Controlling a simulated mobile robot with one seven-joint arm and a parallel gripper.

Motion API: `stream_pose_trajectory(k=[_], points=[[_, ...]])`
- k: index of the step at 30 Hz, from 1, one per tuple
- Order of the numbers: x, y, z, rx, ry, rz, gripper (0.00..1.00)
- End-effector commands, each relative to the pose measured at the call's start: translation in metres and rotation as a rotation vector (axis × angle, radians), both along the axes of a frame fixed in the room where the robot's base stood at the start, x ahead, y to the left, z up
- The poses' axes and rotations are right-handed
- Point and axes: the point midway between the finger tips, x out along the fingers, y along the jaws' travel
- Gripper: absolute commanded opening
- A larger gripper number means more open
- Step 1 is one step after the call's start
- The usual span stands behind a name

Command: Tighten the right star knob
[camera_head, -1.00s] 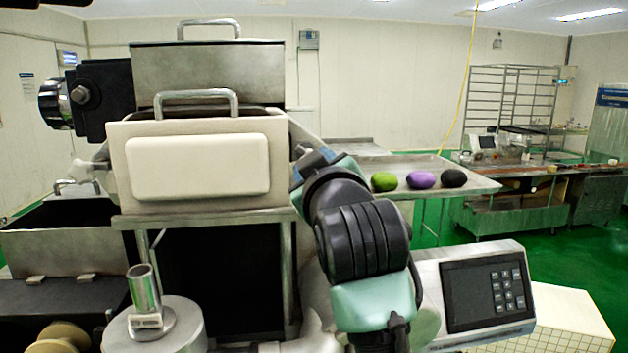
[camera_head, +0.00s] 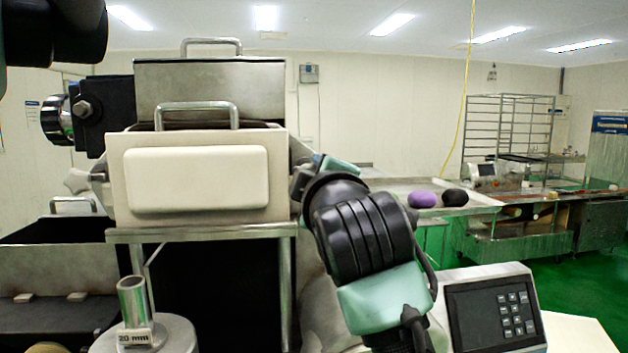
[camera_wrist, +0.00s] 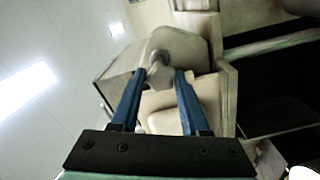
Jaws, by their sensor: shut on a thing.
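The machine's cream front housing (camera_head: 196,180) fills the left-centre of the head view, with a metal handle on top. The right star knob (camera_wrist: 160,72) shows in the wrist view as a small greyish knob at the housing's side. My gripper (camera_wrist: 161,80) has its two blue fingers on either side of this knob and is shut on it. In the head view my arm covers the right side of the housing, so the right knob and fingertips cannot be made out there. The left star knob (camera_head: 78,182) shows on the housing's left side.
A control panel with keypad (camera_head: 490,308) stands at the lower right, close to my arm. A metal tube marked 20 mm (camera_head: 133,298) stands at the lower left. A table behind (camera_head: 478,202) holds a purple ball (camera_head: 422,199) and a black ball (camera_head: 454,197).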

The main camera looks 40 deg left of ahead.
Motion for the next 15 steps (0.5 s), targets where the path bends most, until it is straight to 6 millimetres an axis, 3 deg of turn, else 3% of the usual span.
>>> stream_pose_trajectory(k=[13,14,15], points=[[0.0003,0.0,-0.0009,-0.006,-0.004,0.0,0.0],[0.0002,0.0001,-0.0009,-0.006,-0.004,0.0,0.5],[0.0002,0.0001,-0.0009,-0.006,-0.004,0.0,0.58]])
